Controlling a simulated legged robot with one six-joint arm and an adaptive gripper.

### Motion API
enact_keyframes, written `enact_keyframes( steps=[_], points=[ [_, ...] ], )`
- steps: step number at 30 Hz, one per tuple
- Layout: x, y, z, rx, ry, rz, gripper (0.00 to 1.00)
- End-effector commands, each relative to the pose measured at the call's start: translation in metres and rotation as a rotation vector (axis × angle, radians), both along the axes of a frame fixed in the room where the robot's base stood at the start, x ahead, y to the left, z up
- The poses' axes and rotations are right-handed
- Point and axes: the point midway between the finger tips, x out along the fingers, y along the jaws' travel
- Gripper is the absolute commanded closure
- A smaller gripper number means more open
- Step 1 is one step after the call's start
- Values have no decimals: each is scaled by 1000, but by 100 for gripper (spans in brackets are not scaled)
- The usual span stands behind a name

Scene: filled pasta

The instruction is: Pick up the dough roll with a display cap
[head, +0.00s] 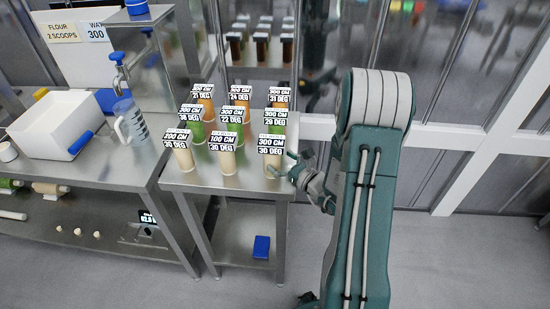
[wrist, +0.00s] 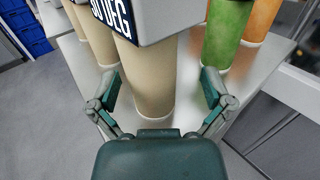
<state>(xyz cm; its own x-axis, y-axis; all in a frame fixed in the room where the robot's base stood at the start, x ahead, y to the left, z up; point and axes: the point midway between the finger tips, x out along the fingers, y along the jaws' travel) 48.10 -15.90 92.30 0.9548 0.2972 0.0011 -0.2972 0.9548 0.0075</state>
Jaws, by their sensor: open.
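Several upright dough rolls with labelled display caps stand on a small steel table (head: 238,184), including beige, green and orange ones. The front-right beige roll (head: 270,166) has a cap (head: 271,144) reading 300 CM, 30 DEG. My gripper (head: 282,164) is at table height at its right side. In the wrist view my gripper (wrist: 160,84) is open, with one finger on each side of a beige roll (wrist: 152,80). Gaps show between the fingers and the roll. Its cap (wrist: 160,18) is cut by the top edge, with "30 DEG" partly readable.
Other beige rolls (wrist: 97,45) stand close on the left in the wrist view, and a green roll (wrist: 226,32) behind on the right. A counter at left holds a white bin (head: 58,125) and a measuring jug (head: 130,122). A window wall closes the back.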

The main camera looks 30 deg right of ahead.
Motion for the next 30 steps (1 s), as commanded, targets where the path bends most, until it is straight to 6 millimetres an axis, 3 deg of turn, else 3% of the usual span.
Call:
enact_keyframes(
  steps=[6,14,15,21,30],
  points=[
    [30,12,2,-3,-1,4,0],
    [34,8,2,1,-1,2,0],
    [34,8,2,1,-1,2,5],
    [34,10,2,0,0,2,92],
    [34,10,3,-1,-1,3,92]
  ],
)
